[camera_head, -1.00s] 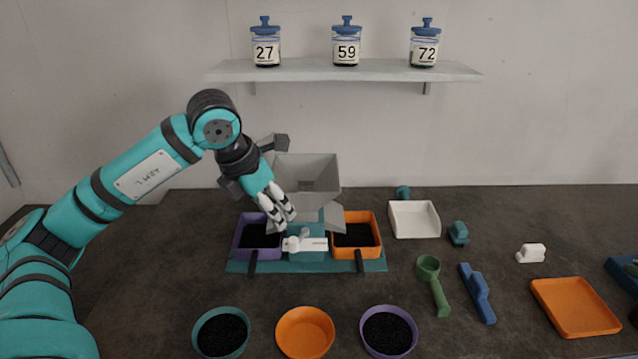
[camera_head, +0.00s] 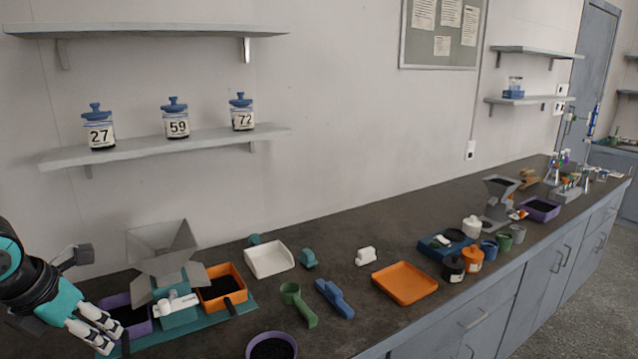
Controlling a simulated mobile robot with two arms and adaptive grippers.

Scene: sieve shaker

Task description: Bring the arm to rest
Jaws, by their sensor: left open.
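My left gripper (camera_head: 98,328) is open and empty at the lower left of the head view. It is in front of the left side of the sieve shaker (camera_head: 165,260), which has a grey hopper on a teal base. The gripper partly covers the purple tray (camera_head: 138,329) with dark grains; I cannot tell whether it touches the tray. An orange tray (camera_head: 221,288) with dark grains sits at the shaker's right. A white handle-like part (camera_head: 176,305) is at the shaker's front. My right gripper is not in view.
A purple bowl (camera_head: 271,346), green scoop (camera_head: 297,303), blue brush (camera_head: 334,298), white tray (camera_head: 269,259) and flat orange tray (camera_head: 404,283) lie on the dark counter. Numbered jars stand on the shelf (camera_head: 165,146). More containers and a second grey hopper device (camera_head: 497,200) stand farther right.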

